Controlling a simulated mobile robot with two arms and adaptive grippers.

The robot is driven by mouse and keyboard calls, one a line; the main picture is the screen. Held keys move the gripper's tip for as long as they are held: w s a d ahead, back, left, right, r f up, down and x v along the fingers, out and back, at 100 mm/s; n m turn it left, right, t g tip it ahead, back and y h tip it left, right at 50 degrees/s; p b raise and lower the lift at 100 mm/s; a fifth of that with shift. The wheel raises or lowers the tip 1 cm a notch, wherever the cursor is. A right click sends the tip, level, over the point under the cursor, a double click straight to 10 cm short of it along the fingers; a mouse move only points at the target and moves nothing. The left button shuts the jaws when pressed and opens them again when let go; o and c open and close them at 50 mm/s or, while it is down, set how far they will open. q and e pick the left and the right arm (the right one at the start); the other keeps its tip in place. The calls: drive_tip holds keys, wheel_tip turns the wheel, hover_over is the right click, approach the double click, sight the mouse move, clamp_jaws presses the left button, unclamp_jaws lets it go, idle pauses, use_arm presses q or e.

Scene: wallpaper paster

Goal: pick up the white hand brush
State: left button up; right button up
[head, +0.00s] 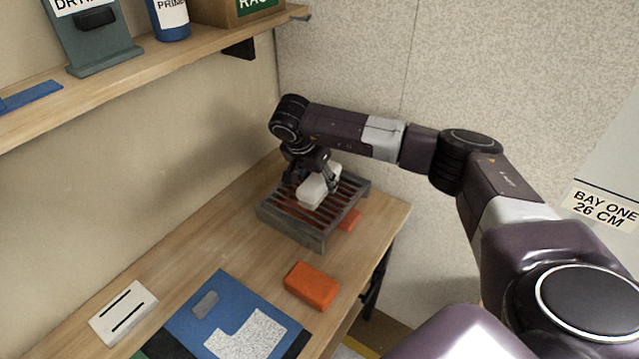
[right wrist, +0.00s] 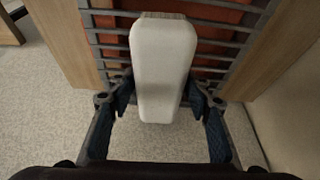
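The white hand brush (head: 315,190) lies on top of a dark slatted rack (head: 274,215) at the back right of the bench. In the right wrist view the brush (right wrist: 163,62) is a long white block, and its near end lies between my fingers. My right gripper (head: 312,176) is over the rack at the brush. In the right wrist view its fingers (right wrist: 160,98) are spread on both sides of the brush, with gaps beside its near end. Whether the fingertips touch it is unclear. My left gripper is not in view.
An orange block (head: 311,286) lies in front of the rack. A blue mat (head: 185,325) with a grey piece and a speckled sheet lies nearer, beside a white slotted block (head: 124,312). A shelf (head: 190,62) overhangs the left. The wall is close behind the rack.

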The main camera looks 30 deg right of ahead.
sight(319, 177)
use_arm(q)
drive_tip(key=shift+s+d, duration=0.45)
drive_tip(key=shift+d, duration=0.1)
use_arm(e)
drive_tip(key=c, duration=0.8)
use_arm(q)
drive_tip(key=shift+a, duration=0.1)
use_arm(e)
drive_tip(key=shift+r, duration=0.2)
drive_tip(key=shift+r, duration=0.25)
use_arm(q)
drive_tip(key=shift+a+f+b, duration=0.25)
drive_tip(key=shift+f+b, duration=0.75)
use_arm(e)
wheel_tip(319, 177, up, 19)
drive_tip(key=shift+r, duration=0.1)
